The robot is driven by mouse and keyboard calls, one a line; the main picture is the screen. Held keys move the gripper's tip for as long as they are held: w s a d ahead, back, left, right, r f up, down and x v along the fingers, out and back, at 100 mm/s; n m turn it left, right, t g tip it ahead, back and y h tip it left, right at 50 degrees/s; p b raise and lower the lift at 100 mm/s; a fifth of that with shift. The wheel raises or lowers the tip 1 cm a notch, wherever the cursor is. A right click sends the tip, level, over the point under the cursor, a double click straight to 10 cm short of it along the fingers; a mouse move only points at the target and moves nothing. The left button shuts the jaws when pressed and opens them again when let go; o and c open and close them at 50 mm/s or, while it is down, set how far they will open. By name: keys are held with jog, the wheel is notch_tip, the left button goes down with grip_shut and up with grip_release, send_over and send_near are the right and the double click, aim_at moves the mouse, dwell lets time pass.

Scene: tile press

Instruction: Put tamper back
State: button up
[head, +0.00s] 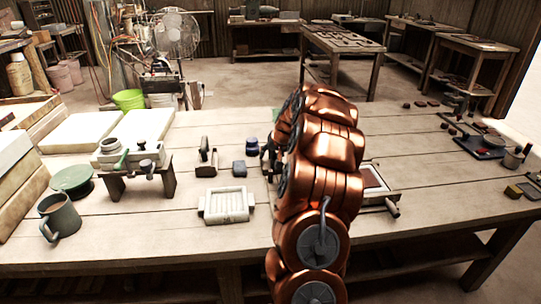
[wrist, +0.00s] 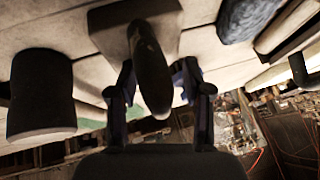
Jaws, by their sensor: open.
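In the wrist view, which looks upside down, the tamper's handle (wrist: 150,68) appears between the two fingers of my gripper (wrist: 158,95). The fingers are apart and hold nothing. In the head view a gap shows between the fingers and the tamper. My arm hides part of the gripper and the table behind it.
A white tile frame (head: 227,206) lies in front. A press-like device on a bench (head: 135,157) and a green mug (head: 59,217) are left.

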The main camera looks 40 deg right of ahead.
jog(key=shift+r, duration=0.2)
jog(key=v, duration=1.2)
jog(key=s+a+f+n+g+y, duration=0.1)
jog(key=s+a+n+g+y, duration=0.2)
jog(key=a, duration=1.3)
jog(key=s+a+n+g, duration=0.15)
jog(key=s+a, duration=0.45)
jog(key=a, duration=1)
jog(key=s+a+f+n+g, duration=0.1)
jog(key=s+a, duration=0.2)
jog(key=s, duration=0.5)
jog(key=s+a+f+n+g+h, duration=0.1)
jog(key=s+a, duration=0.3)
jog(key=s, duration=0.4)
jog(key=s+a+f+n+g, duration=0.1)
jog(key=s+a+f+g, duration=0.1)
jog(key=s, duration=0.7)
jog(key=shift+a+f+n+g+h, duration=0.35)
jog(key=shift+a+g, duration=0.1)
jog(key=shift+a, duration=0.25)
jog(key=shift+s, duration=0.1)
